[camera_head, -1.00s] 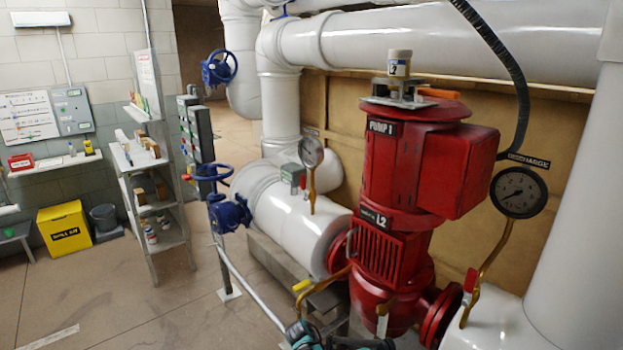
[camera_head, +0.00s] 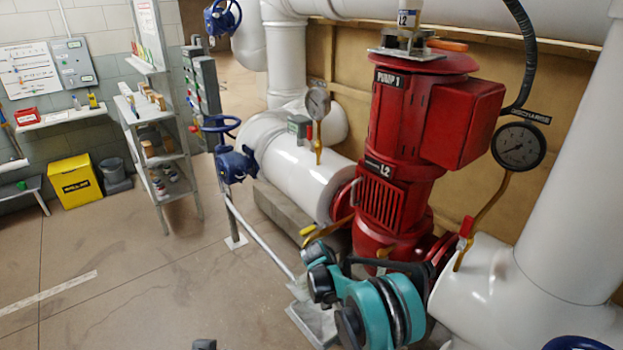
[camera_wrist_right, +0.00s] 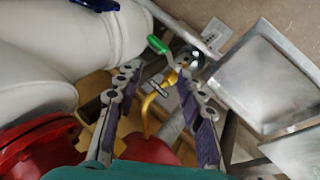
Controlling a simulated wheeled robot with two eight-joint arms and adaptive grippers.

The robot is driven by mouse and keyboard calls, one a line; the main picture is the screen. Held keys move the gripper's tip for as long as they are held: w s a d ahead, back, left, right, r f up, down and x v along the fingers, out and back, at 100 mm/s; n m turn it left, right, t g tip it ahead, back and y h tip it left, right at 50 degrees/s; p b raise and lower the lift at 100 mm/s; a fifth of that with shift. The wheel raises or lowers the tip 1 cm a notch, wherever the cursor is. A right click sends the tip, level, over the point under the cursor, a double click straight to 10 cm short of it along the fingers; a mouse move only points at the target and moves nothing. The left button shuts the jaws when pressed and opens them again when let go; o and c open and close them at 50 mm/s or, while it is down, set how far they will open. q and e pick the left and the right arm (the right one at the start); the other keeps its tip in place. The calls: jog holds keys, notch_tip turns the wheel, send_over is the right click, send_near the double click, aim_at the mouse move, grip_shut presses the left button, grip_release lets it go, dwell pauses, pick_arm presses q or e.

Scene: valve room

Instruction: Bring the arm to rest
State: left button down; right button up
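My right arm (camera_head: 375,310), teal and dark grey, reaches in at the bottom of the head view, in front of the base of the red pump (camera_head: 405,150). In the right wrist view my right gripper (camera_wrist_right: 160,82) is open, its two purple-padded fingers spread apart with nothing held between them. Beyond the fingers are a bent yellow pipe (camera_wrist_right: 150,103) and a green handle (camera_wrist_right: 157,45); their distance from the fingertips is hard to tell. The right fingertips cannot be made out in the head view.
White pipes (camera_head: 300,145) run behind and beside the pump. A discharge gauge (camera_head: 518,146) stands at right. A blue valve wheel (camera_head: 222,124), shelf rack (camera_head: 180,190) and yellow bin (camera_head: 75,182) are at left.

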jog(key=s+d+r+n+t+y, duration=0.2)
jog(key=s+r, duration=0.2)
jog(key=r, duration=0.5)
jog(key=s+d+r+n+t+y, duration=0.15)
jog(key=s+r, duration=0.25)
jog(key=r, duration=0.4)
jog(key=s+r+n+t+y, duration=0.1)
jog(key=s+t, duration=0.1)
jog(key=s, duration=0.6)
jog(key=s+d+r+n+t+y, duration=0.1)
jog(key=s+r+n+t, duration=0.1)
jog(key=s, duration=0.6)
jog(key=shift+s+r+t, duration=0.3)
jog(key=shift+t, duration=0.45)
jog(key=shift+y, duration=0.25)
